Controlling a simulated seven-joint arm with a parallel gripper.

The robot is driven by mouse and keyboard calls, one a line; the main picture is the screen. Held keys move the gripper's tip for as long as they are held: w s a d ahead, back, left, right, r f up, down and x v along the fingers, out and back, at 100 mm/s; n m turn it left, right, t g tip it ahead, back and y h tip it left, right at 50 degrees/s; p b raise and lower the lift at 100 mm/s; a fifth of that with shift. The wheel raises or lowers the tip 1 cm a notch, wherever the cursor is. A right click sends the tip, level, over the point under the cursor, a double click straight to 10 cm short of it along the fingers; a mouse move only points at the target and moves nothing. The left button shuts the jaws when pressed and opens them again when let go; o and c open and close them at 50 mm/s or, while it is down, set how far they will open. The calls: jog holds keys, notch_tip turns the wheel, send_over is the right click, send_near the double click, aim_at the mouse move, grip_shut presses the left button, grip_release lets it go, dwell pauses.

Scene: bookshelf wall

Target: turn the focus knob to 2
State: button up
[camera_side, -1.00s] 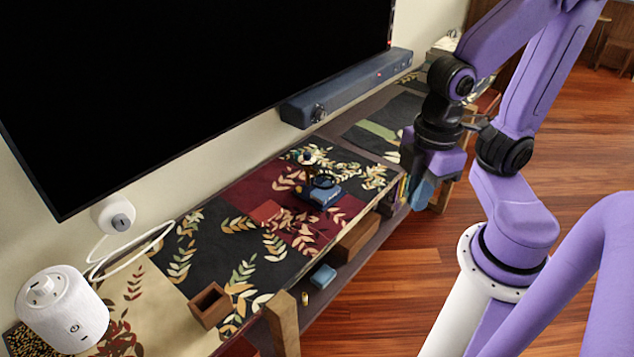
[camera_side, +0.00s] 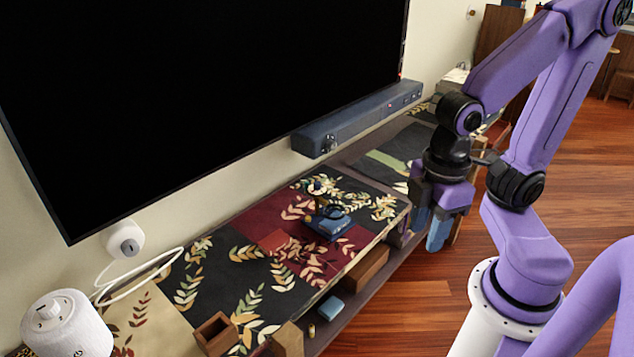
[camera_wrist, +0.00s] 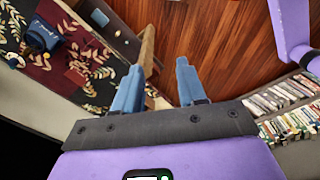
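A small device with a blue base (camera_side: 330,225), a dark ring and a brass-coloured top part stands on the patterned runner. It also shows at the left of the wrist view (camera_wrist: 42,38). It may carry the focus knob, but its knob and any numbers are too small to read. My gripper (camera_side: 427,222) hangs to the right of the device, beyond the cabinet's front edge, and touches nothing. In the wrist view my gripper (camera_wrist: 158,72) has its two blue fingers well apart, with nothing between them.
A dark soundbar (camera_side: 360,118) with a round dial runs below the large black screen (camera_side: 200,90). Books (camera_wrist: 285,105) fill shelves at the wrist view's right.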

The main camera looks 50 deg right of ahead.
jog(key=shift+o, duration=0.3)
jog(key=w+a+r+m, duration=0.1)
jog(key=w+a+m, duration=0.1)
jog(key=w, duration=0.4)
jog(key=shift+w+a+m, duration=0.25)
jog(key=shift+a+m, duration=0.1)
jog(key=shift+m, duration=0.45)
jog(key=w+d+m, duration=0.2)
jog(key=w+m, duration=0.9)
jog(key=w, duration=1)
jog(key=m, duration=1.3)
send_over(317, 183)
notch_tip(317, 183, down, 6)
jog(key=f, duration=0.1)
notch_tip(317, 183, down, 16)
jog(key=shift+d+r, duration=0.1)
grip_shut()
